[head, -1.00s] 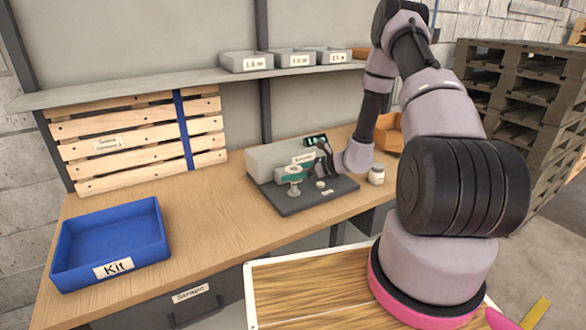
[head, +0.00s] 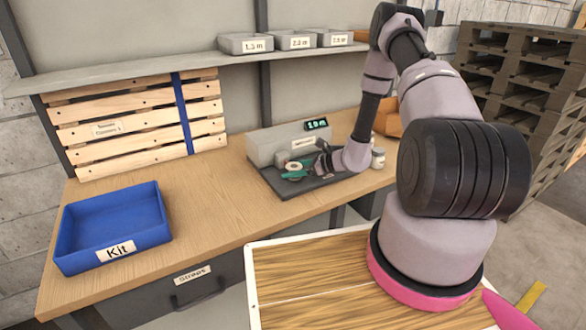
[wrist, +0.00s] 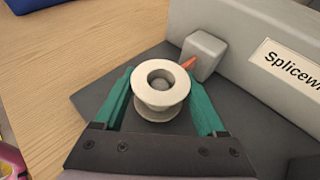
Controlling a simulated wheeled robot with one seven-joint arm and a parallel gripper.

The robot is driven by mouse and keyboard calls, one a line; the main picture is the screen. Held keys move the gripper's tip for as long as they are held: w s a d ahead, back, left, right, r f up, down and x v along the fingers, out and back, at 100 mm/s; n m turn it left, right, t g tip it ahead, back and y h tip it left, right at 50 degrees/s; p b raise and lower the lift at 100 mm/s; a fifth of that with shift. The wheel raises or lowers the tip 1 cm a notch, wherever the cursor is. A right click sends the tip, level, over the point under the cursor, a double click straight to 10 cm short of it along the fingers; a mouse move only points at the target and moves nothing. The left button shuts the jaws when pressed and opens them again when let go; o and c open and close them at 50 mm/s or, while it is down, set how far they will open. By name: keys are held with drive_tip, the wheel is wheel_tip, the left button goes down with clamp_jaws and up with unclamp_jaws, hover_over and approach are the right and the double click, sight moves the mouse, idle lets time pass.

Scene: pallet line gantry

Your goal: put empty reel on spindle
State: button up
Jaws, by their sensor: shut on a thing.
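A small white flanged reel (head: 294,166) is between the fingers of my gripper (head: 297,172), over the dark base plate of the splice machine. In the wrist view the reel (wrist: 160,110) stands about upright, hole facing the camera. The green fingers of my gripper (wrist: 159,92) are shut on its sides. A grey rounded shape shows inside the reel's hole; it may be the spindle's top, but I cannot tell whether the reel is around it or above it. The lower part of the reel is partly hidden by its top flange.
The grey splice machine (head: 270,145) stands behind the plate, with a small block and orange tip (wrist: 189,62) close to the reel. A blue Kit tray (head: 150,237) is at left, a white jar (head: 377,158) at right. The bench between is clear.

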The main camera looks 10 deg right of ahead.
drive_tip(key=o, duration=1.4)
drive_tip(key=v, duration=1)
drive_tip(key=shift+s+d+r, duration=0.15)
drive_tip(key=shift+d, duration=0.2)
